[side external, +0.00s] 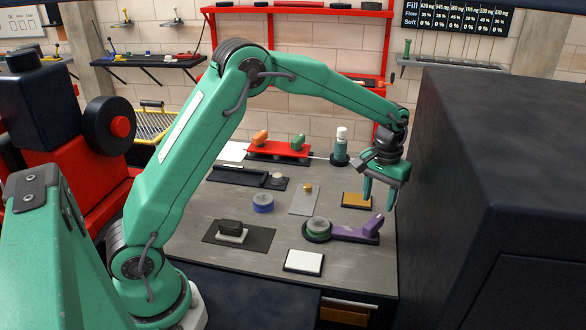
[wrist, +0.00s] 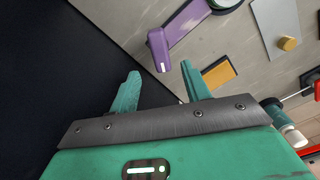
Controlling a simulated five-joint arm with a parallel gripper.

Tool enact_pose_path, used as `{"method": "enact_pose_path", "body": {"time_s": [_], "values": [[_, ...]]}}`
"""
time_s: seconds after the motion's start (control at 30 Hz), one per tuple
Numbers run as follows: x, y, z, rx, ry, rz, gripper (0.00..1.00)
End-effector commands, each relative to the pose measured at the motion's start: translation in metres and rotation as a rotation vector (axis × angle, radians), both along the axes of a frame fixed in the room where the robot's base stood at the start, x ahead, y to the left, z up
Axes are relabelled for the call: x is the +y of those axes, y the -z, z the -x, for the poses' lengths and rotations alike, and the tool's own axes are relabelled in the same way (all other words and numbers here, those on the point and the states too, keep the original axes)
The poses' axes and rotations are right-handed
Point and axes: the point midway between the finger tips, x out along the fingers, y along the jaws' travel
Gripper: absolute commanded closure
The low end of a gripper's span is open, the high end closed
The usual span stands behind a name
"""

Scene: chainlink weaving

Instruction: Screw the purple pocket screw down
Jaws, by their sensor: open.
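A purple fixture (side external: 350,233) lies on the table at the front right, with a round grey-green piece (side external: 318,228) at its left end. A purple upright part (side external: 375,223) stands tilted at its right end; I cannot tell whether this is the screw itself. In the wrist view the purple part (wrist: 160,50) lies just beyond the fingertips, between them and a little to the left. My gripper (side external: 379,202) is open and empty, above and near the purple upright part, apart from it. Both fingers (wrist: 160,72) show in the wrist view with nothing between them.
A large dark cabinet (side external: 510,190) stands close on the right. An orange pad (side external: 356,200) lies behind the fixture, a white pad (side external: 304,261) in front. A grey plate (side external: 302,202) with a brass knob, a blue tin (side external: 263,203) and a white-capped bottle (side external: 341,148) stand farther left and back.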

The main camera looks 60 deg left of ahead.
Motion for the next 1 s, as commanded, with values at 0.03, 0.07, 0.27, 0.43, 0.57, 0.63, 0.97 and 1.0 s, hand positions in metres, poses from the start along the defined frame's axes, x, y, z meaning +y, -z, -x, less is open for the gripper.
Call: {"method": "enact_pose_path", "body": {"time_s": [0.03, 0.07, 0.27, 0.43, 0.57, 0.63, 0.97, 1.0], "values": [[0.000, 0.003, 0.000, 0.001, 0.000, -0.001, 0.53], [0.000, 0.004, 0.000, 0.002, 0.000, 0.000, 0.53], [0.000, 0.021, 0.001, 0.003, 0.000, 0.000, 0.53], [0.000, 0.042, 0.001, 0.004, 0.000, 0.000, 0.53], [0.000, 0.058, 0.001, 0.003, 0.000, 0.000, 0.53], [0.000, 0.064, 0.001, 0.002, 0.000, 0.000, 0.53], [0.000, 0.077, 0.000, 0.001, 0.000, 0.000, 0.53], [0.000, 0.077, 0.000, 0.000, 0.000, 0.000, 0.53]]}}
